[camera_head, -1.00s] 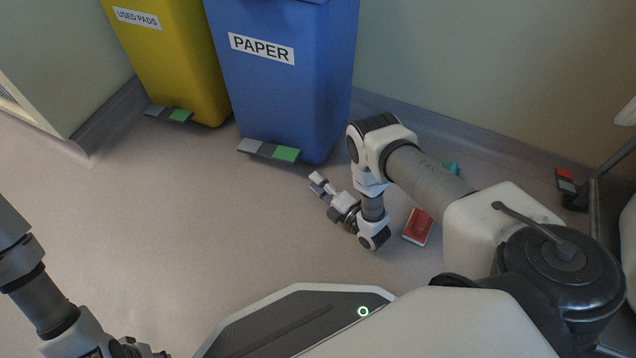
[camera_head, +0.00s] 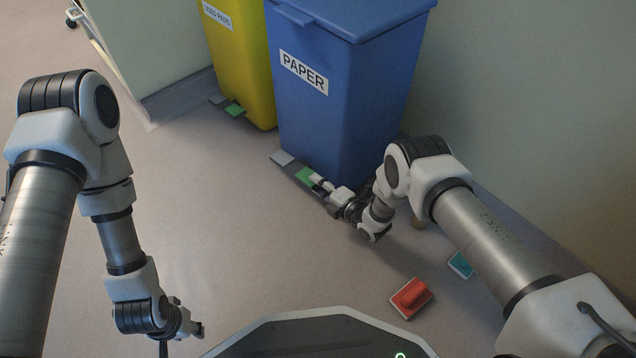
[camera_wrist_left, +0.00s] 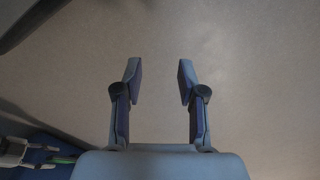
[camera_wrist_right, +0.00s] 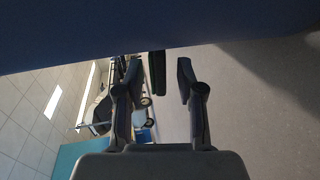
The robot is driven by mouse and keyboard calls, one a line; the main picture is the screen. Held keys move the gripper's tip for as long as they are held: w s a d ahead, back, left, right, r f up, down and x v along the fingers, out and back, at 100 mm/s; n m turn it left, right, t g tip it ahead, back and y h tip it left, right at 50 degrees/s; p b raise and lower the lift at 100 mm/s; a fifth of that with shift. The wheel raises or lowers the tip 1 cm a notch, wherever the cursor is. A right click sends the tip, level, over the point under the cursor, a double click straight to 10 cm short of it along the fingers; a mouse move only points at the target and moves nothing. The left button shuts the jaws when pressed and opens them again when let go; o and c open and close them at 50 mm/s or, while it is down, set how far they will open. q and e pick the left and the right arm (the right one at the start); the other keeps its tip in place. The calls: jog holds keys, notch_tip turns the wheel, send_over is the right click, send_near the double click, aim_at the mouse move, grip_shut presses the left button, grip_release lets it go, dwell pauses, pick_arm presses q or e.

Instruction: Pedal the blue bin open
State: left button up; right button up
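The blue bin (camera_head: 345,100) labelled PAPER stands by the wall with its lid down. Its pedal (camera_head: 304,174), grey with a green pad, sticks out low at the front. My right gripper (camera_head: 322,186) is low at the pedal's right end, beside the green pad; contact cannot be told. In the right wrist view its fingers are apart (camera_wrist_right: 158,82), with the dark green pedal end (camera_wrist_right: 157,72) ahead between them and the blue bin's wall (camera_wrist_right: 150,30) above. My left gripper (camera_head: 196,328) is open and empty over the floor, also in the left wrist view (camera_wrist_left: 158,75).
A yellow bin (camera_head: 240,60) with its own green pedal (camera_head: 234,110) stands left of the blue one. A red block-like object (camera_head: 410,296) and a teal one (camera_head: 460,264) lie on the floor near my right arm. The floor at centre left is clear.

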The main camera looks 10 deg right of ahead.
aim_at(296, 168)
jog(key=x, duration=0.1)
jog(key=b+x, duration=0.1)
jog(key=x, duration=0.1)
jog(key=shift+f, duration=0.25)
jog(key=shift+w+a+b, duration=0.1)
jog(key=shift+w+b, duration=0.1)
jog(key=shift+b, duration=0.1)
pick_arm(q)
jog(key=f, duration=0.1)
jog(key=w+f, duration=0.1)
jog(key=shift+f, duration=0.3)
pick_arm(e)
jog(key=shift+r, duration=0.15)
